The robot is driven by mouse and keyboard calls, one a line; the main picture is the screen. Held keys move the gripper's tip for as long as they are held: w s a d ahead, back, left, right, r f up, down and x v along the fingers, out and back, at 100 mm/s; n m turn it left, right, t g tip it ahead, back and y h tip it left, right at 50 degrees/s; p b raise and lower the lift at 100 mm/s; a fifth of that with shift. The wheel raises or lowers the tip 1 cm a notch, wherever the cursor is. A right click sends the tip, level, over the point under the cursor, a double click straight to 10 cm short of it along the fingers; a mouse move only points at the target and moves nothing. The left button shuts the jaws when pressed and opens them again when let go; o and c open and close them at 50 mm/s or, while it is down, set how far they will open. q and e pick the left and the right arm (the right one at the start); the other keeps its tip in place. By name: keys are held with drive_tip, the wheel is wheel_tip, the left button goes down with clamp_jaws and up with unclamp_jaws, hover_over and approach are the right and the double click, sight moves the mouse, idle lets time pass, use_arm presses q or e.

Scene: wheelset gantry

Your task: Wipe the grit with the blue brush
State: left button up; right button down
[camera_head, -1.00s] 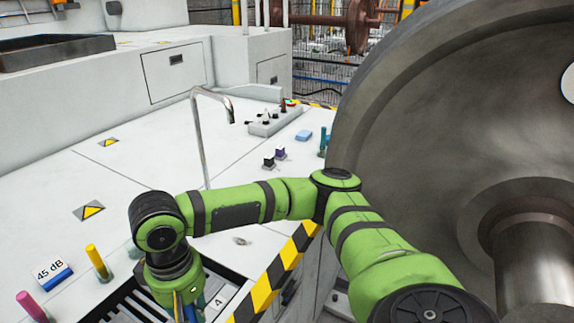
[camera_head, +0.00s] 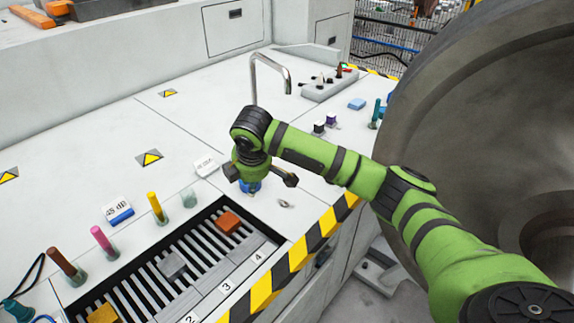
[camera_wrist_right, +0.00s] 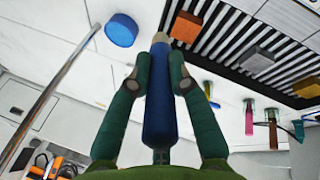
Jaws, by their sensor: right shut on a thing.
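My right gripper (camera_wrist_right: 159,82) is shut on the blue brush (camera_wrist_right: 158,100). In the wrist view the brush lies between the two dark green fingers, with its pale tip (camera_wrist_right: 160,38) beyond them. In the head view my right gripper (camera_head: 256,184) is over the white worktop, behind the slotted tray. Some blue shows under it, but the brush is mostly hidden there. The grit (camera_head: 284,203) appears as a small greyish patch on the worktop, to the right of the gripper and apart from it. My left gripper is not in view.
The slotted tray (camera_head: 203,291) holds several blocks, including an orange block (camera_head: 229,222). Coloured sticks stand in cups to its left, including a yellow stick (camera_head: 156,205). A bent metal tap (camera_head: 254,82) rises behind my gripper. A large grey wheel (camera_head: 450,130) fills the right.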

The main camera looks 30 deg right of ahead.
drive_tip(key=w+d+f+n+t+y+p, duration=0.1)
drive_tip(key=w+d+f+n+y, duration=0.15)
drive_tip(key=d, duration=0.35)
drive_tip(key=w+d+f+n+t+y+p, duration=0.1)
drive_tip(key=w+d+f+n+p, duration=0.1)
drive_tip(key=d+f+n, duration=0.3)
drive_tip(key=shift+m, duration=0.55)
drive_tip(key=f+b, duration=0.2)
drive_tip(key=d+f+b, duration=0.1)
drive_tip(key=f+b, duration=0.1)
drive_tip(key=b, duration=0.1)
drive_tip(key=shift+s+d, duration=0.1)
drive_tip(key=shift+d, duration=0.05)
drive_tip(key=shift+f+b, duration=0.65)
